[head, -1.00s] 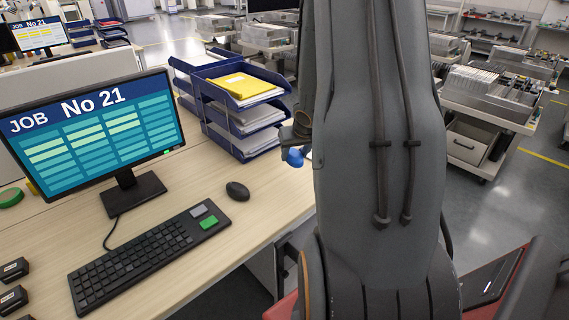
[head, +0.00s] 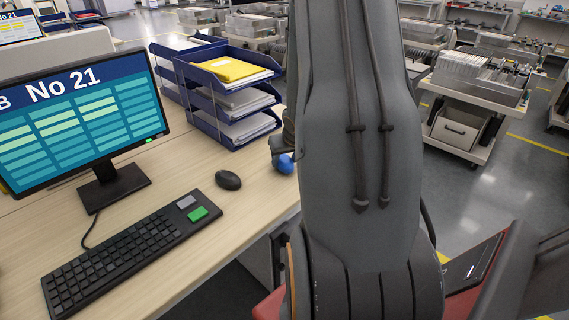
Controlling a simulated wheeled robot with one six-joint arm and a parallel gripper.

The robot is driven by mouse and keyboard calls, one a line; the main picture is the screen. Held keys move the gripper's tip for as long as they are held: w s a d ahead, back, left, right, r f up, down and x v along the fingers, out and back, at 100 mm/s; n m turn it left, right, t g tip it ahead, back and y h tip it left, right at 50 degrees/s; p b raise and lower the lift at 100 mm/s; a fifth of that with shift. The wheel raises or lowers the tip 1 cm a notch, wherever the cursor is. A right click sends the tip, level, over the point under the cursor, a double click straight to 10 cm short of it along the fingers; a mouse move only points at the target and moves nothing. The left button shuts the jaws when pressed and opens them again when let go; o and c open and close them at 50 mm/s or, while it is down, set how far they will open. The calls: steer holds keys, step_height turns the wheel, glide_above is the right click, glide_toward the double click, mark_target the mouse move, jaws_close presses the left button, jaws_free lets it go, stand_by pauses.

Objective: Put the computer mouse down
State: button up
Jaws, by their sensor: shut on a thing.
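The black computer mouse (head: 228,180) lies on the wooden desk (head: 185,255), just right of the keyboard's upper end. Nothing touches it. My gripper (head: 283,152) shows only in part at the left edge of my arm, to the right of the mouse and apart from it. A small rounded blue thing (head: 285,164) shows at its lower end, above or near the desk's right side. My gripper appears shut on this blue thing; my arm hides most of the jaws, and I cannot tell whether the blue thing touches the desk.
A black keyboard (head: 120,250) with a green key block lies left of the mouse. A monitor (head: 85,115) reading "No 21" stands behind it. Blue stacked trays (head: 205,90) with papers stand at the back. Bare desk lies around the mouse. A trolley (head: 465,145) stands right.

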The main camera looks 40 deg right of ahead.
steer(key=shift+f, duration=0.35)
steer(key=o, duration=1.1)
steer(key=shift+c, duration=0.2)
steer(key=p+v, duration=0.5)
steer(key=v, duration=0.7)
steer(key=s+a+r+n+g, duration=0.1)
steer(key=s+a, duration=0.2)
steer(key=a, duration=0.7)
steer(key=s+a+r+n+g+y, duration=0.1)
steer(key=s+a+r+n+g, duration=0.1)
steer(key=a, duration=0.7)
steer(key=s+a+r+n+g+y, duration=0.1)
steer(key=s+a, duration=0.3)
steer(key=a, duration=0.6)
steer(key=shift+s+a+r+n+g, duration=0.15)
steer(key=shift+a+r+n+g, duration=0.2)
steer(key=shift+r, duration=0.4)
